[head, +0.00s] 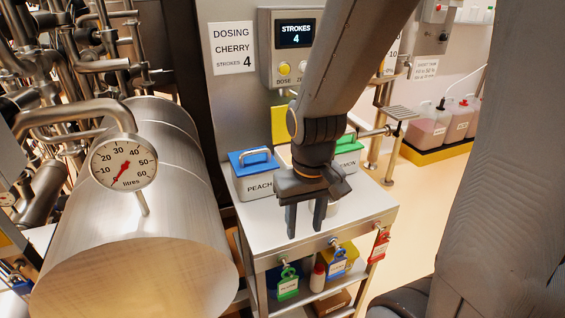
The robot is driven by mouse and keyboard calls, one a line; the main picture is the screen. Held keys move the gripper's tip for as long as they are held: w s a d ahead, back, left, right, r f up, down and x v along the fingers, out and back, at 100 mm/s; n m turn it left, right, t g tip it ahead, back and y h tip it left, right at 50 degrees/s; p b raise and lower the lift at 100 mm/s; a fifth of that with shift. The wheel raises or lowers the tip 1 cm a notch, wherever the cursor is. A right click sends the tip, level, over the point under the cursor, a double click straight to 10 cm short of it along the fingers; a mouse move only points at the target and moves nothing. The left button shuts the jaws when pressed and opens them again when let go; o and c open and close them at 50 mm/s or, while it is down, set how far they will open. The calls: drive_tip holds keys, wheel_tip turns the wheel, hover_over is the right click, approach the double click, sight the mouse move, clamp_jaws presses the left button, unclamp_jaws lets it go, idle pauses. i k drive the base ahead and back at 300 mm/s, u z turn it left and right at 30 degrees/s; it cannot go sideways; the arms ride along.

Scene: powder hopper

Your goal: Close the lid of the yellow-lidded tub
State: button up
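The yellow lid (281,124) stands raised on the counter, between the blue-lidded tub and the green-lidded tub. Its tub is mostly hidden behind my arm; a cream patch (284,156) below the lid may be part of it. My gripper (305,222) points down over the front of the counter, in front of the yellow lid and apart from it. Its two fingers are spread with nothing seen between them.
The blue-lidded PEACH tub (255,185) and green-lidded tub (348,160) flank the yellow lid. A small pale object (333,208) shows beside my gripper. The dosing panel (288,50) rises behind. A large steel tank (135,220) is left. The counter's front left (268,228) is clear.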

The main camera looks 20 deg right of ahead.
sight(280, 134)
drive_tip(key=z, duration=0.35)
drive_tip(key=k, duration=1.15)
drive_tip(key=u, duration=0.45)
drive_tip(key=i, duration=1.45)
drive_tip(key=z, duration=0.7)
